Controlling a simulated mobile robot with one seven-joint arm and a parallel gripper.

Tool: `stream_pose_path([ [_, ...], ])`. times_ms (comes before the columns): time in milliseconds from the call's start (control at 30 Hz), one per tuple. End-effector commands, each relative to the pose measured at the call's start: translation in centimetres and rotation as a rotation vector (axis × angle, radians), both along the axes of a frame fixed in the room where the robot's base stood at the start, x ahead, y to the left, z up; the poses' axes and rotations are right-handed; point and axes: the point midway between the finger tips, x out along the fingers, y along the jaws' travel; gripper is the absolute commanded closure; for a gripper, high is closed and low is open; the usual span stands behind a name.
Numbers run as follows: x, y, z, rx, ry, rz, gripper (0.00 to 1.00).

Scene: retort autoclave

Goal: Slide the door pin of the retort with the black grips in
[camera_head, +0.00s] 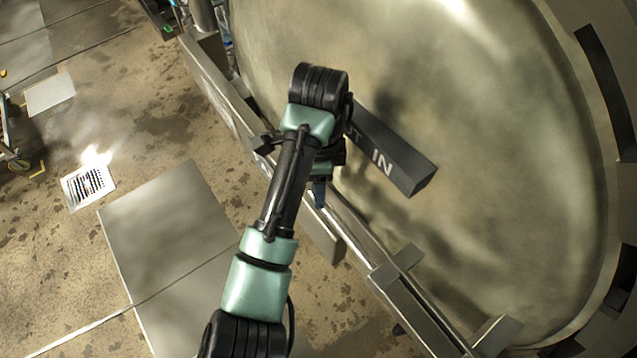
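The large round metal retort door (480,150) fills the right side, tilted in the picture. Black grips (606,85) sit along its right rim. A dark bar (395,160) on the door face carries white lettering that reads "IN" at its lower right end; the rest is covered by my arm. A shiny metal rod (350,227) runs diagonally along the lower left edge of the door; I cannot tell whether it is the door pin. My gripper (320,190) is beside the rod, below my wrist, mostly hidden behind my own arm. Its fingers and any contact are not clear.
A metal beam with brackets (405,290) runs along the door's lower left side. Flat grey plates (160,240) lie on the stained floor at left, with a printed sheet (88,186) beyond them. The floor at left is mostly open.

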Motion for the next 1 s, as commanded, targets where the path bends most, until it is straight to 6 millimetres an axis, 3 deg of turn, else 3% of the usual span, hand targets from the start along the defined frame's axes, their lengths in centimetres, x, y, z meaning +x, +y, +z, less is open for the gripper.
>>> stream_pose_path([
  [267,-0.01,-0.01,-0.12,0.000,0.000,0.000,0.39],
  [600,-0.01,-0.01,-0.10,0.000,0.000,0.000,1.00],
  [1000,-0.01,0.00,-0.10,0.000,0.000,0.000,1.00],
])
